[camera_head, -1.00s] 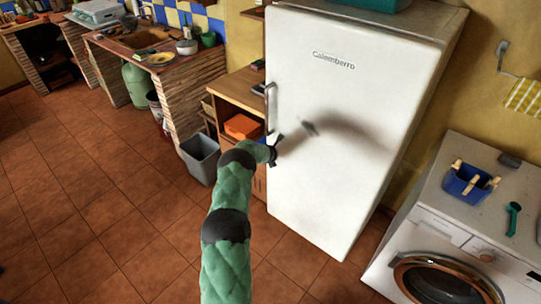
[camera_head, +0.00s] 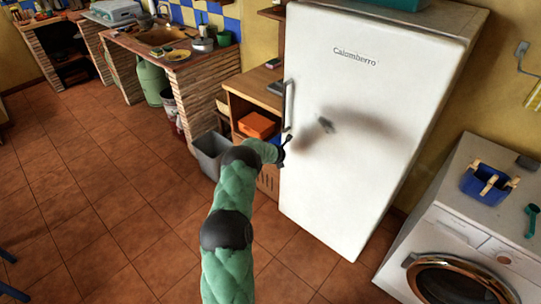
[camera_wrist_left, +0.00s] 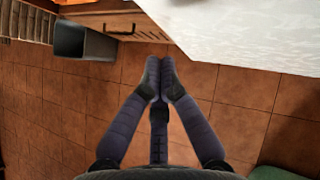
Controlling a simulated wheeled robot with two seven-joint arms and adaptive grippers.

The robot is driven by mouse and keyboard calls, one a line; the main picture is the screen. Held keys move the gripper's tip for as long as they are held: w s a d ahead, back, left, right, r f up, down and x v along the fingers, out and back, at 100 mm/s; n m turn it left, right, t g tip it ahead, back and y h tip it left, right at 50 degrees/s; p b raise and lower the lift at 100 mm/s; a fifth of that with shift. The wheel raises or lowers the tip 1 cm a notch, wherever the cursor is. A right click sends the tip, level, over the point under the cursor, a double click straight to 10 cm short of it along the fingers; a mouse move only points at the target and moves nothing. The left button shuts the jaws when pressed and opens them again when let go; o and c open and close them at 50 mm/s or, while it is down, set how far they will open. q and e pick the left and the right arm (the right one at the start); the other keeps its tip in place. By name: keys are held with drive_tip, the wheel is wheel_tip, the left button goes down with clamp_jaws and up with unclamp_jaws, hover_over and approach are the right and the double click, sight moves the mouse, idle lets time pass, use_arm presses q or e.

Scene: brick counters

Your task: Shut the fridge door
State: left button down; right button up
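The fridge (camera_head: 365,140) is tall and white, with a vertical handle (camera_head: 288,105) on the left edge of its front. Its door looks flush with the body; I see no gap. My left gripper (camera_head: 285,146) is below the handle, near the front's left edge; I cannot tell whether it touches. In the left wrist view, the left gripper (camera_wrist_left: 160,66) has its fingertips together with nothing between them. The fridge's white surface (camera_wrist_left: 245,40) fills the upper right there, beyond the fingertips. My right gripper is not in view.
A grey bin (camera_head: 211,153) and a wooden cabinet (camera_head: 253,92) with an orange box (camera_head: 257,125) stand left of the fridge. A washing machine (camera_head: 452,235) is at the right. The tiled floor (camera_head: 100,210) at left is mostly clear.

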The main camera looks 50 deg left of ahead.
use_arm(q)
drive_tip(key=s+r, duration=0.5)
drive_tip(key=shift+s+d+r, duration=0.2)
drive_tip(key=shift+s+d, duration=0.15)
